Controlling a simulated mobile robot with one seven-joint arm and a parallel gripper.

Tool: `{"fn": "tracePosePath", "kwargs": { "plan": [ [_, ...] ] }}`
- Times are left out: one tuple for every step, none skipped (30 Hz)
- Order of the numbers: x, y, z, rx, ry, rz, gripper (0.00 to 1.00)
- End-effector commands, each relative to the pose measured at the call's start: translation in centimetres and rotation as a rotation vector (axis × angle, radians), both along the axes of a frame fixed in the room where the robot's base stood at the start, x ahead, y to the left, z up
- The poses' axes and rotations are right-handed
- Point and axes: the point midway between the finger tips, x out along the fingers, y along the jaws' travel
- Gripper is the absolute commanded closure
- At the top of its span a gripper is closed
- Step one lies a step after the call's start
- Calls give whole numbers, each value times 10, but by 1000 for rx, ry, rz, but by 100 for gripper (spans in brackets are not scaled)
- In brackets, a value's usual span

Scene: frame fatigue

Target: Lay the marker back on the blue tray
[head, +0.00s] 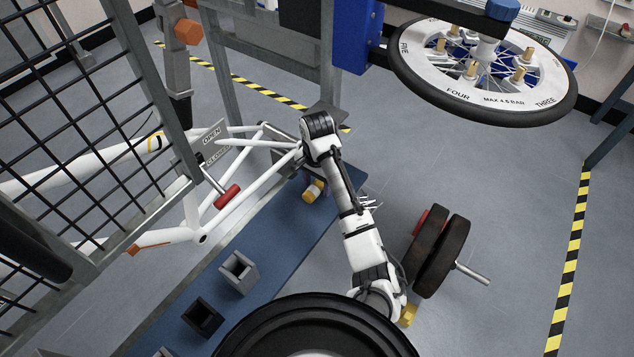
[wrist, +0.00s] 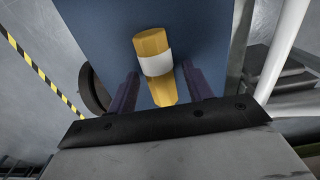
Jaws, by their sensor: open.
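The marker (wrist: 154,62), yellow with a white band, stands out between the fingers of my gripper (wrist: 158,74) in the wrist view. The fingers are apart, with a visible gap on at least the left side of it. Behind it is the blue surface (wrist: 100,28), which looks like the blue tray (head: 270,232) in the head view. There, a small yellow and white piece (head: 314,190), likely the marker, shows below the end of my arm. I cannot tell whether the marker touches the blue surface.
A white bicycle frame (head: 190,210) and a mesh gate (head: 95,120) with a red handle (head: 227,196) stand left of my arm. Grey (head: 238,271) and black (head: 202,317) square holders are on the blue strip. Dark weight discs (head: 440,252) lie right; a wheel (head: 485,65) hangs above.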

Motion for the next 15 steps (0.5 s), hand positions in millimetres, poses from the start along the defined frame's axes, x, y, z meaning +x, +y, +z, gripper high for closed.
{"fn": "tracePosePath", "kwargs": {
  "plan": [
    [0, -1, -3, -1, -2, 0, 49],
    [0, -1, -4, -1, -2, 0, 49],
    [1, -1, -5, -2, -2, 1, 49],
    [1, -1, -5, -2, -2, 1, 49],
    [1, -1, 0, -2, -5, 1, 49],
    [1, 0, 14, -1, -5, 1, 49],
    [1, 0, 22, 0, -5, 2, 49],
    [2, -1, 31, -1, -4, 1, 49],
    [6, -3, 45, -4, -4, 0, 49],
    [9, -4, 52, -4, -4, 1, 49],
    [11, -4, 59, -5, -4, 0, 49],
    [12, -5, 69, -4, -4, 0, 49],
    [12, -5, 77, -4, -4, 1, 49],
    [12, -5, 84, -4, -4, 1, 49],
    [11, -5, 93, -4, -3, 1, 49]
  ]
}}
